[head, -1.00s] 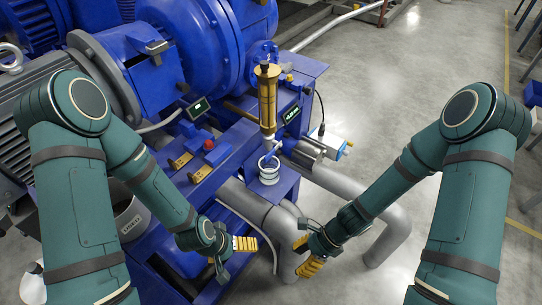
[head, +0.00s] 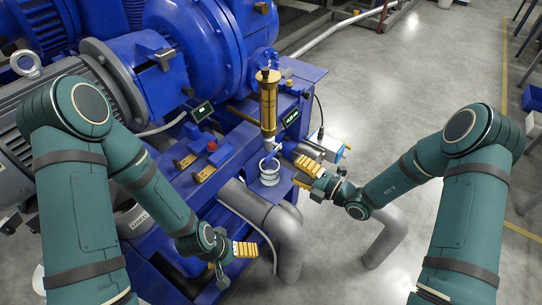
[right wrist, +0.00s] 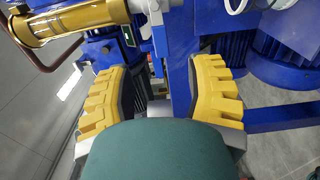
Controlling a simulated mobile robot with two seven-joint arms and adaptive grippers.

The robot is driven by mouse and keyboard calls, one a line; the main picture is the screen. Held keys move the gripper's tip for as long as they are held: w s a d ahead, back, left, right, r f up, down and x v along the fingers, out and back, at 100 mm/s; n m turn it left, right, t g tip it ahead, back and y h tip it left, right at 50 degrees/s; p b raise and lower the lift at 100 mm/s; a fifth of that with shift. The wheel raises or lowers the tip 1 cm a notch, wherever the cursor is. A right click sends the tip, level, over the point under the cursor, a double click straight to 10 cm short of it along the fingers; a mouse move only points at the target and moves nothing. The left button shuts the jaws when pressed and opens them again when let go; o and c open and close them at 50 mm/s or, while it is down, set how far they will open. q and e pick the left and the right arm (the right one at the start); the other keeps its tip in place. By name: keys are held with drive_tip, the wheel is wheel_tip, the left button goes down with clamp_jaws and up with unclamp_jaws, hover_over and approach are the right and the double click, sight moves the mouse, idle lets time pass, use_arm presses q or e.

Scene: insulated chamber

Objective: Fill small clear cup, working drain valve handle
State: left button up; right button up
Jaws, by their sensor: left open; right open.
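A small pale cup (head: 269,173) with see-through walls stands upright on a blue ledge under a brass cylinder (head: 268,100). A small blue lever (head: 272,154), seemingly the drain valve handle, sits at the cup's mouth below the cylinder. My right gripper (head: 301,174) is open and empty, just right of the cup and lever, apart from them. In the right wrist view its yellow-padded fingers stand wide apart (right wrist: 160,80), with the brass cylinder (right wrist: 80,20) at the upper left. My left gripper (head: 241,262) is open and empty, lower and in front of the ledge.
Large blue pump machinery (head: 215,45) fills the back left. Grey pipes (head: 288,235) run below and in front of the ledge. A small display (head: 291,117) and a silver fitting (head: 312,146) sit near the cylinder. Open concrete floor (head: 420,75) lies to the right.

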sight(272, 156)
drive_tip(key=b+x, duration=0.1)
drive_tip(key=x, duration=0.9)
clamp_jaws()
